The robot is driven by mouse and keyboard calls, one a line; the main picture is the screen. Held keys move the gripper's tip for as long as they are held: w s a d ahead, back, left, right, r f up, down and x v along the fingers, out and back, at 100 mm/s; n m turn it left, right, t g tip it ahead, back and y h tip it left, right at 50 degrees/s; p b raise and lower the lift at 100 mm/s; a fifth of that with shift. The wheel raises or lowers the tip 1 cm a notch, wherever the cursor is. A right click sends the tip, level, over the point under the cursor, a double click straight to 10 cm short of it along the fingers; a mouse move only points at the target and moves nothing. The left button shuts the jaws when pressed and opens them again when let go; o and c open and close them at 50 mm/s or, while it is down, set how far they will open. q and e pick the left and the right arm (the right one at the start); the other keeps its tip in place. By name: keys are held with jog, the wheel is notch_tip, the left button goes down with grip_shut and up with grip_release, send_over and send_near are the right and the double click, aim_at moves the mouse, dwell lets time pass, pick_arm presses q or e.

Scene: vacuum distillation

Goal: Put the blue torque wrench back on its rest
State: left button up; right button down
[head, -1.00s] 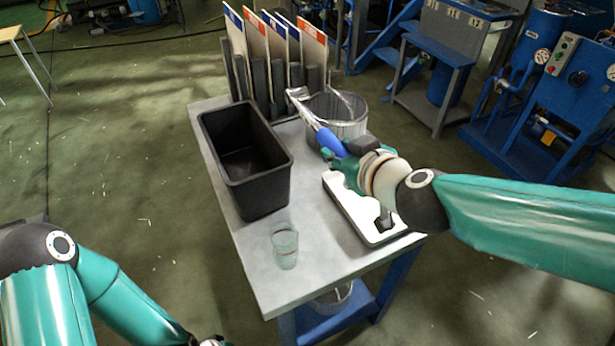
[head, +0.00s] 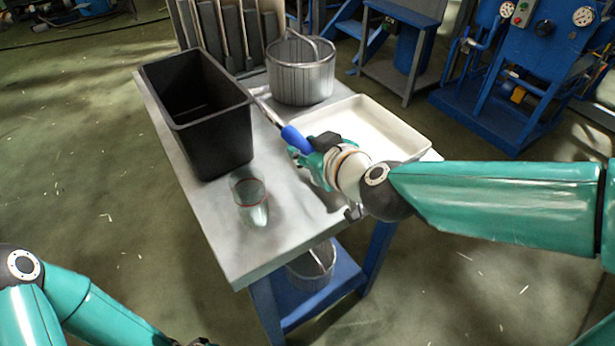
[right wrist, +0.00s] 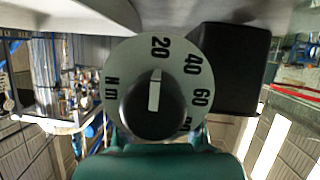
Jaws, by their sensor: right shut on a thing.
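The torque wrench (head: 296,139) has a blue grip and a thin metal shaft that points up and left. My right gripper (head: 308,158) is shut on the wrench and holds it over the table between the black bin and the white tray. In the right wrist view a round dial (right wrist: 154,88) marked N m, with a black knob, fills the middle; it appears to be the end of the wrench. A small dark piece (head: 353,212) shows at the table's front edge, partly behind my right arm; I cannot tell if it is the rest.
Boards in a rack stand at the back. Another basket (head: 312,268) sits on the lower blue shelf.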

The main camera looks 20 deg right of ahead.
aim_at(307, 181)
jog(key=shift+f+b, duration=1.95)
jog(key=shift+f, duration=0.2)
jog(key=shift+r, duration=0.1)
jog(key=c, duration=1.1)
grip_release()
jog(key=shift+f, duration=0.25)
jog(key=shift+c, duration=0.2)
jog(key=shift+r, duration=0.1)
